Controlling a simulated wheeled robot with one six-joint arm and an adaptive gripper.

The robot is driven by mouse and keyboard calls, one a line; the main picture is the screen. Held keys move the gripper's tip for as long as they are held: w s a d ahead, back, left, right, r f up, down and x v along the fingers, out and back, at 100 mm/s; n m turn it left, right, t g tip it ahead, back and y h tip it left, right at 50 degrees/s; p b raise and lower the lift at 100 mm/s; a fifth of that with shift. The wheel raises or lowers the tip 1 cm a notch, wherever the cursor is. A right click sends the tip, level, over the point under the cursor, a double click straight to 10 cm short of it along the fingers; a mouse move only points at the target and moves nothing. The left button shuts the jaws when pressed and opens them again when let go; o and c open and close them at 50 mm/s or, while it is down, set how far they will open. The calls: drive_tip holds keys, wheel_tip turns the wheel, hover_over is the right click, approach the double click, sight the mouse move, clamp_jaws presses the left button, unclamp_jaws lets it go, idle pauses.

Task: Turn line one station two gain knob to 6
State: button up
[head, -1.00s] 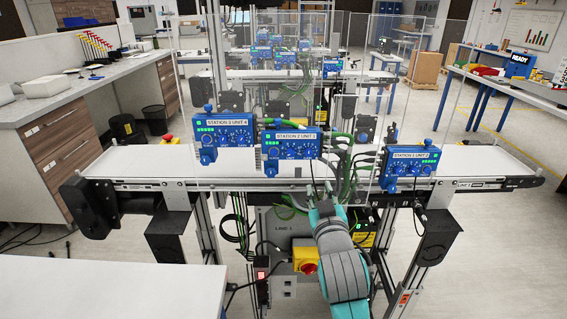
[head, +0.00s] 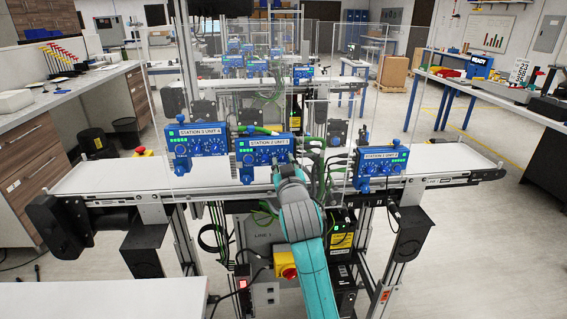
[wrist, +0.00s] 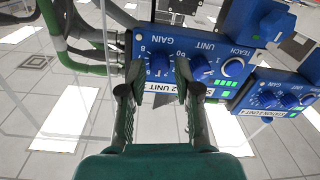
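The blue station 2 box (head: 262,150) hangs on the front of the line 1 conveyor (head: 104,178). In the head view my gripper (head: 290,174) covers its right end, hiding the gain knob. In the wrist view the box (wrist: 183,38) appears upside down, with the gain knob (wrist: 159,65) leftmost, under the word GAIN. My gripper's two dark fingers (wrist: 155,84) are apart, one on either side of the gain knob in the picture. I cannot tell whether they touch it. The right finger partly covers the middle knob (wrist: 199,67). The gain pointer's setting is not readable.
A station 3 box (head: 198,145) hangs to the left and a station 1 box (head: 381,168) to the right. Green and black cables (head: 325,170) run close right of my gripper. Clear guard panels stand behind. A yellow and red switch (head: 286,266) sits below.

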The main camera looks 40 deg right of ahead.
drive_tip(key=shift+w+d, duration=0.25)
drive_tip(key=shift+w, duration=0.1)
clamp_jaws()
drive_tip(key=shift+m, duration=0.3)
drive_tip(key=m, duration=0.5)
drive_tip(key=shift+m, duration=0.3)
drive_tip(key=m, duration=0.5)
drive_tip(key=shift+m, duration=0.3)
